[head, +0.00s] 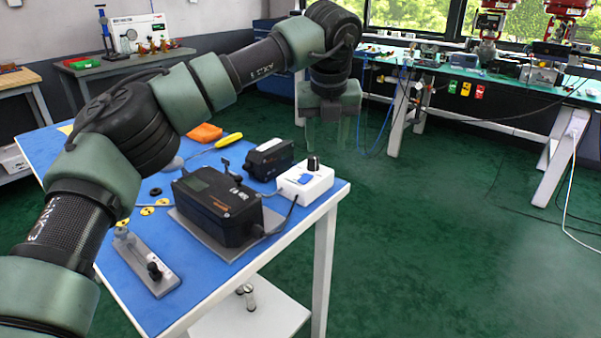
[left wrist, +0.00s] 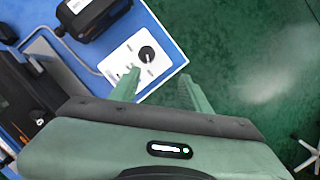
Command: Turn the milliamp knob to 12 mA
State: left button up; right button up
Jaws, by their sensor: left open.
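The milliamp knob (head: 313,163) is a black dial on top of a small white box (head: 300,186) at the right corner of the blue table. In the left wrist view the knob (left wrist: 147,54) sits on the white box's (left wrist: 118,62) face, just beyond the left fingertip; the dial reading is too small to make out. My left gripper (head: 338,133) is open and empty, fingers pointing down, above and to the right of the box. Its two green fingers (left wrist: 160,82) also show in the left wrist view, apart from the knob. My right gripper is not in view.
A large black positioner (head: 215,205) and a smaller black device (head: 269,158) stand beside the white box, with grey cables between. A yellow-handled screwdriver (head: 229,140) and an orange cloth (head: 205,132) lie behind. Open green floor is on the right.

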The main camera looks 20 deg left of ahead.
aim_at(313, 157)
pick_arm(q)
jog(key=shift+y, duration=0.4)
jog(key=a+f, duration=0.1)
jog(key=f, duration=0.1)
jog(key=w+a+f, duration=0.1)
jog(key=f, duration=0.1)
jog(key=w+a+f+b, duration=0.1)
jog(key=shift+w+a+f, duration=0.15)
jog(key=shift+w+f, duration=0.1)
jog(key=shift+f, duration=0.15)
grip_shut()
